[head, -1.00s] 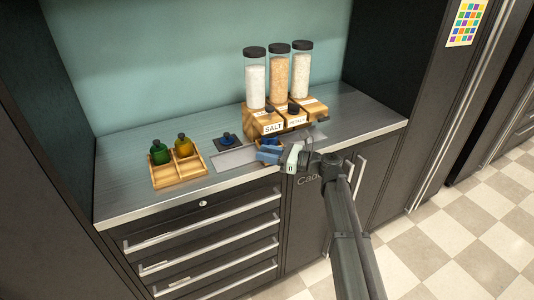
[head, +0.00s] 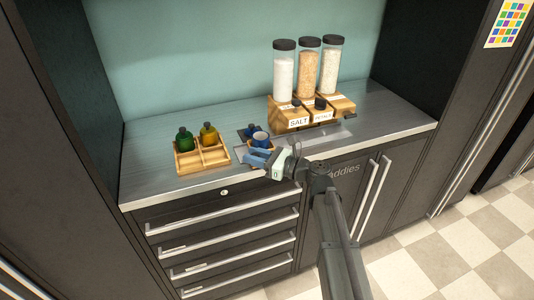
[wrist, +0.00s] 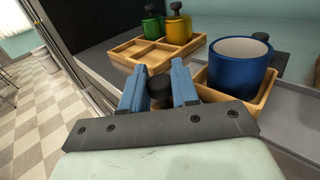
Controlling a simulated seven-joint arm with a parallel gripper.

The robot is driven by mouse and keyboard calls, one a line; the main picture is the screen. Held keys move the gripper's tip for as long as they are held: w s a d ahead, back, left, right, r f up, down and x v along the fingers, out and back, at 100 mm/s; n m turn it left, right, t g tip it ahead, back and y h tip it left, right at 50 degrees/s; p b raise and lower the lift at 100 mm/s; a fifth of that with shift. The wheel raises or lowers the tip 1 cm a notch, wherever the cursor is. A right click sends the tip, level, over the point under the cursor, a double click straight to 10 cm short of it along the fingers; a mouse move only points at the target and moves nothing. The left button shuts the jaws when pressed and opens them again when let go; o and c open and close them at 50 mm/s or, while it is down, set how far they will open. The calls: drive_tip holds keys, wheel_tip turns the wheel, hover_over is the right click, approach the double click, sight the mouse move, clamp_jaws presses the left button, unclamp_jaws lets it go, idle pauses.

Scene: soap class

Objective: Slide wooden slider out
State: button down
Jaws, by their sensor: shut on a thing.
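The wooden slider (wrist: 265,105) is a small wooden tray holding a blue cup (wrist: 239,70), upright and open at the top. In the head view the blue cup (head: 261,139) stands left of the dispenser, behind my gripper (head: 258,159). In the wrist view my gripper (wrist: 157,84) has its blue fingers closed on a dark knob (wrist: 160,92) at the slider's end. The fingers hide much of the knob and the slider's near side. The wooden dispenser (head: 283,114) carries three tall jars and is labelled "SALT" and "PETALS".
A wooden caddy (wrist: 134,55) with compartments holds a green bottle (wrist: 152,27) and a yellow bottle (wrist: 178,28), close to my fingers on the left. A grey strip (head: 325,138) lies on the counter before the dispenser. The counter's front edge (head: 390,141) is near my arm.

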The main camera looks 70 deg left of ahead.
drive_tip(key=shift+s+r, duration=0.2)
drive_tip(key=shift+r, duration=0.1)
drive_tip(key=c, duration=1.1)
unclamp_jaws()
drive_tip(key=shift+s, duration=0.1)
drive_tip(key=shift+c, duration=0.2)
drive_tip(key=shift+o, duration=1)
drive_tip(key=shift+f, duration=0.1)
drive_tip(key=v, duration=1.4)
drive_tip(key=v, duration=0.4)
